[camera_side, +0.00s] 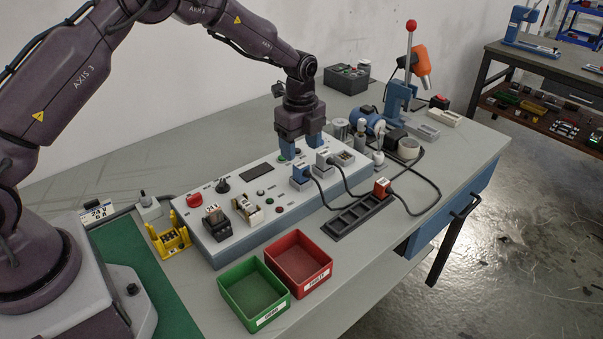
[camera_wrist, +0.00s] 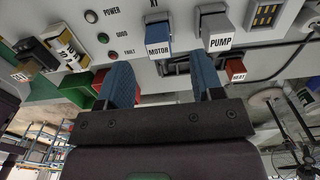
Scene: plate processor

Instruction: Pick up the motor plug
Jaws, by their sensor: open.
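The motor plug (camera_side: 300,175) is a blue block with a white MOTOR label and sits upright in a socket of the grey control panel (camera_side: 262,222). It also shows near the top centre of the wrist view (camera_wrist: 158,34). The grey pump plug (camera_side: 323,161) stands close on its right, labelled PUMP in the wrist view (camera_wrist: 216,24). My gripper (camera_side: 299,146) is above the panel, pointing down, its blue fingers apart and empty. In the wrist view my gripper (camera_wrist: 161,65) has its fingers spread below the plugs, with the motor plug between their directions, apart from the jaws.
A red HEAT plug (camera_side: 381,188) stands at the end of a black slotted rack (camera_side: 345,222). Dark cables loop right of the panel. Green (camera_side: 236,278) and red (camera_side: 288,250) bins stand in front. Relays and a yellow holder (camera_side: 168,241) are at left; a drill press (camera_side: 403,92) stands behind.

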